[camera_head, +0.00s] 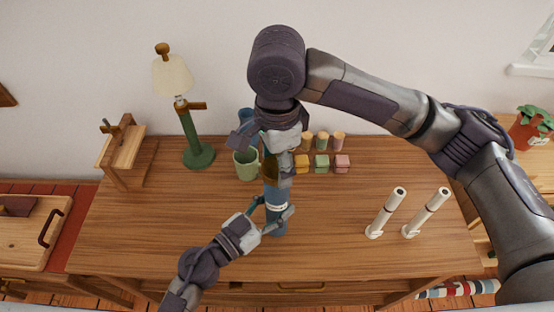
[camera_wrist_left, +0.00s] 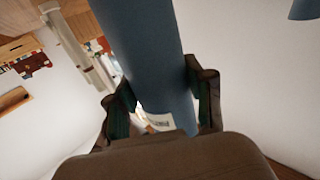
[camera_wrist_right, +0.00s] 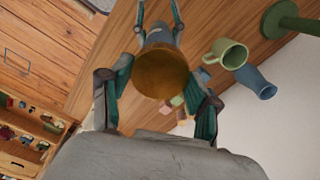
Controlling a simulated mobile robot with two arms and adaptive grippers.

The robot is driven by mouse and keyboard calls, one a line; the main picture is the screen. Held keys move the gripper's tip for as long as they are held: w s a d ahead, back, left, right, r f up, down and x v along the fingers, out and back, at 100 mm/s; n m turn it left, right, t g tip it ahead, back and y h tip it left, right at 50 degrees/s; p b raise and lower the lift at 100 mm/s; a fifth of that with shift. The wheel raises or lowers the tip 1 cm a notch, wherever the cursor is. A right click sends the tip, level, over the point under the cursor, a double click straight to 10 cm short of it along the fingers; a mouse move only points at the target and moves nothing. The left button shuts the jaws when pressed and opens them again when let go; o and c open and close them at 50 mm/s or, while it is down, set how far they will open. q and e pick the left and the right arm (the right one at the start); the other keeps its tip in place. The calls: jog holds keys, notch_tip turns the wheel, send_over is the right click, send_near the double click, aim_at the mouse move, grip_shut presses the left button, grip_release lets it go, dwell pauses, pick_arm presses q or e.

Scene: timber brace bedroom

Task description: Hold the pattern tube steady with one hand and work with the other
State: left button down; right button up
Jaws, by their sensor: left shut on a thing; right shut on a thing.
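The blue pattern tube (camera_head: 275,194) stands upright on the wooden table, with a white label low on its side. My left gripper (camera_head: 271,208) is shut around the tube's lower part; the left wrist view shows the blue tube (camera_wrist_left: 150,50) between both fingers. My right gripper (camera_head: 276,160) is above it, shut on the brown cap (camera_wrist_right: 160,72) at the tube's upper end, with one finger on each side. In the head view the cap is partly hidden by the right gripper. I cannot tell whether the cap sits fully on the tube.
A green mug (camera_head: 246,167) and a blue vase (camera_head: 246,116) stand close behind the tube. Small blocks (camera_head: 321,161) and several spools are behind right. A lamp (camera_head: 198,155) and wooden stand (camera_head: 122,155) are left. The table's front right is clear.

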jog(key=shift+m, duration=0.9)
jog(key=o, duration=0.8)
jog(key=shift+o, duration=0.2)
jog(key=shift+r, duration=2.25)
